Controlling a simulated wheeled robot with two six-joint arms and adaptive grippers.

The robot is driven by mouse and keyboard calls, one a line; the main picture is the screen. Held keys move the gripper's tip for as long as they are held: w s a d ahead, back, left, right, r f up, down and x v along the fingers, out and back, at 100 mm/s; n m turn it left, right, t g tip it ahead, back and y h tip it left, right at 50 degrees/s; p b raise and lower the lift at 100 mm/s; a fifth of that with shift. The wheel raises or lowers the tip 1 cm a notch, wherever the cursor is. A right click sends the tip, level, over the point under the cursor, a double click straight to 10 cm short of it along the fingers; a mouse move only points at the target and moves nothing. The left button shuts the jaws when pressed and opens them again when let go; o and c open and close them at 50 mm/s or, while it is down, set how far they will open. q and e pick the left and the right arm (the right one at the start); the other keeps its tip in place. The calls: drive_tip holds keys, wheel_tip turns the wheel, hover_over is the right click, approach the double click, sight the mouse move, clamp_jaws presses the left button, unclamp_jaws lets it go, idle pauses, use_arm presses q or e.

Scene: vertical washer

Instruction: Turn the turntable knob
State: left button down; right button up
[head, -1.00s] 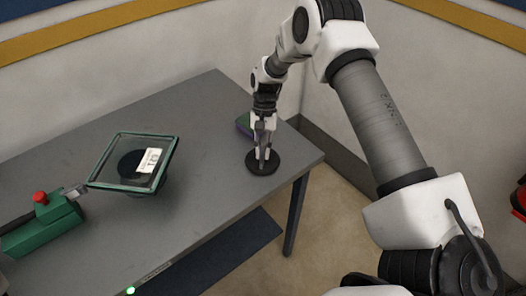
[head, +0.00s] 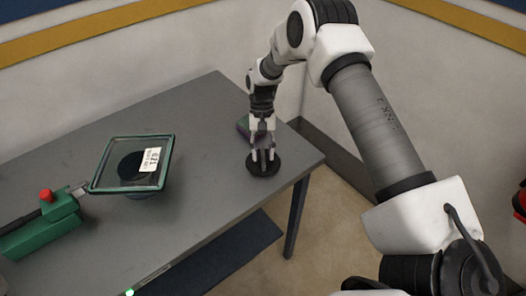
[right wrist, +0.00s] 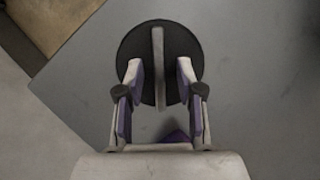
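The knob is a black round disc (head: 262,168) with a thin grey upright bar (right wrist: 158,60) across it, near the table's right corner. My right gripper (head: 263,155) points down over it. In the right wrist view my right gripper (right wrist: 159,78) has its two fingers apart, one on each side of the bar, with a gap on both sides. The turntable (head: 130,166) is a dark round piece under a glass plate in a green frame (head: 172,158) with a white label. My left gripper is not in view.
A green device with a red button (head: 46,194) lies at the left of the grey table (head: 215,110), its metal tip near the green frame. A small dark purple and green block (head: 243,126) sits behind my right gripper. The table between turntable and knob is clear.

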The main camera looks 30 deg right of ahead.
drive_tip(key=v, duration=1.2)
idle(1.0)
